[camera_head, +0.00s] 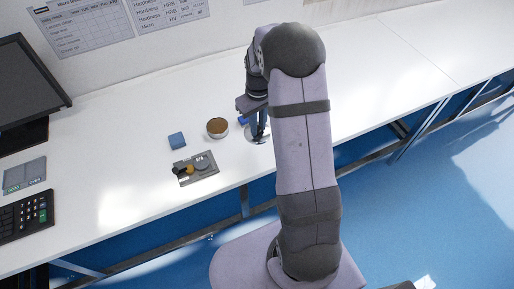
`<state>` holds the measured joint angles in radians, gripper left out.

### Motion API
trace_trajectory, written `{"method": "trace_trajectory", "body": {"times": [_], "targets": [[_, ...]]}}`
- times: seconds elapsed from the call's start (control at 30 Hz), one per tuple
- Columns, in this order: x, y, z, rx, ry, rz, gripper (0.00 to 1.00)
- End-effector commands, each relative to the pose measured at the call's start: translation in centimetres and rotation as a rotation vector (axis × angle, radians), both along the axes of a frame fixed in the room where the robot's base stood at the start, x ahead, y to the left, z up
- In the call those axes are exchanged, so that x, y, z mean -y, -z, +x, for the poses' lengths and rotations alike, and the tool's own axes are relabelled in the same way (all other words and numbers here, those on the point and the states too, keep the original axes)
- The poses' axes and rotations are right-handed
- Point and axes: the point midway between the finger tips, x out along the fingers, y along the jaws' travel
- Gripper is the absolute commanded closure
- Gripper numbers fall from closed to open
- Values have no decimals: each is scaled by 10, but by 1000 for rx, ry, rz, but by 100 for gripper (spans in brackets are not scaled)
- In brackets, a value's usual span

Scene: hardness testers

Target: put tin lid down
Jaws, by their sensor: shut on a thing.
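My gripper (259,133) points down over the white bench, just right of an open round tin (217,127) with brown contents. It is shut on a pale, shiny round tin lid (251,138), low over the bench. My arm and fingers hide part of the lid. I cannot tell whether the lid touches the bench top.
A blue block (177,140) sits left of the tin. Another blue piece (242,120) is partly hidden beside my gripper. A grey plate (210,178) with small parts lies at the front. A keypad (22,215) and monitor (25,80) stand left. The bench (400,70) is clear at right.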

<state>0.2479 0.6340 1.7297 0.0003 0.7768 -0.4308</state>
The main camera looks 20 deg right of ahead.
Motion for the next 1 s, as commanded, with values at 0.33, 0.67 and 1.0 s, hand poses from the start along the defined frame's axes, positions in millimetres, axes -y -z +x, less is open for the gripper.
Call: {"method": "trace_trajectory", "body": {"times": [0.33, 0.67, 1.0], "targets": [[2, 2, 9, -2, -43, 1, 100], [2, 43, 8, -4, -42, 1, 100], [2, 59, 9, 0, -41, 0, 100]]}}
